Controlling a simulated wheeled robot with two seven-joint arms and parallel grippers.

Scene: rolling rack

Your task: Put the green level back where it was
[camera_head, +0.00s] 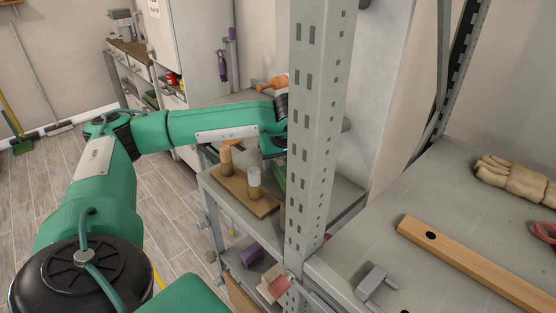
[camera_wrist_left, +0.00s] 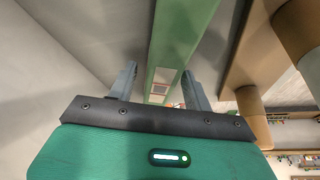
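The green level (camera_wrist_left: 178,35) is a long green bar in the left wrist view, running from the top edge down between my left gripper's fingers. In the head view only a small green piece of it (camera_head: 279,174) shows beside the rack post. My left gripper (camera_wrist_left: 159,70) has its two grey fingers apart, one on each side of the level. A gap shows between the left finger and the level; whether the right finger touches it I cannot tell. In the head view the post hides most of this gripper. My right gripper is in neither view.
A perforated grey post (camera_head: 316,110) stands close to my left arm. A wooden board (camera_head: 236,192) with upright cylinders sits on the shelf near the gripper. The right shelf (camera_head: 420,185) holds a wooden bar (camera_head: 475,263), gloves (camera_head: 515,180) and a grey metal object (camera_head: 374,283).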

